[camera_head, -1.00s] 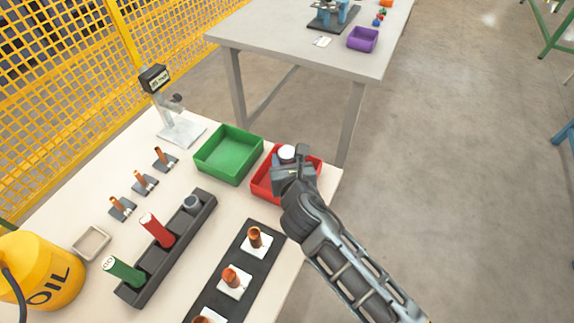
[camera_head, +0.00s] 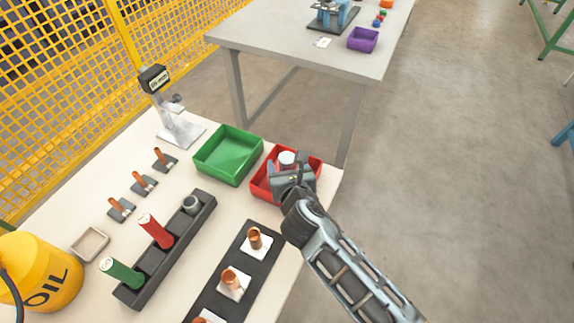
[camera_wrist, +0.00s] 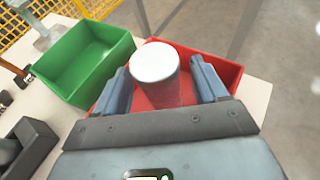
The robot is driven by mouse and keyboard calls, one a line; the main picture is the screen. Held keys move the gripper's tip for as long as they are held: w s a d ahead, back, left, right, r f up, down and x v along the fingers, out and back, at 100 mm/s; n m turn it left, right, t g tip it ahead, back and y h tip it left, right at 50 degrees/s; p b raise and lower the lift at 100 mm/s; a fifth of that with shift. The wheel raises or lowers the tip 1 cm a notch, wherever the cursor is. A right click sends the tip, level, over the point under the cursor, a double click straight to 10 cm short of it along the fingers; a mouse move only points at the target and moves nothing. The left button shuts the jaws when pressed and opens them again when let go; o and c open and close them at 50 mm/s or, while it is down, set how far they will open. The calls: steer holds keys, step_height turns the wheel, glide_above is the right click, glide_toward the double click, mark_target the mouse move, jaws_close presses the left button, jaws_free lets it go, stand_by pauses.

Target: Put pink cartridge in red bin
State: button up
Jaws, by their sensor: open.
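The pink cartridge (camera_head: 287,159) shows as an upright cylinder with a white top, within the red bin (camera_head: 257,186). The wrist view shows the blue-grey fingers of my gripper (camera_wrist: 160,78) spread apart. The red bin's walls (camera_wrist: 222,68) show behind and beside the cartridge. The cartridge's lower end is hidden, so contact with the bin floor cannot be told.
A green bin (camera_head: 228,155) stands left of the red bin. A dark rack (camera_head: 180,240) holds a red cartridge (camera_head: 156,231), a green cartridge (camera_head: 122,272) and a grey piece (camera_head: 191,205). A black strip (camera_head: 222,284) with copper parts lies in front.

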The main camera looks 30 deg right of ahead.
steer(key=shift+r, duration=0.15)
steer(key=v, duration=1.2)
steer(key=s+d+m+y, duration=0.2)
steer(key=s+m+y, duration=0.2)
steer(key=s+m, duration=1.3)
steer(key=s+d+r+m+t, duration=0.1)
steer(key=s+r+m+t, duration=0.1)
steer(key=s+r+m, duration=1.1)
steer(key=shift+d+r+m, duration=0.2)
steer(key=shift+d+m, duration=0.1)
steer(key=shift+m, duration=0.9)
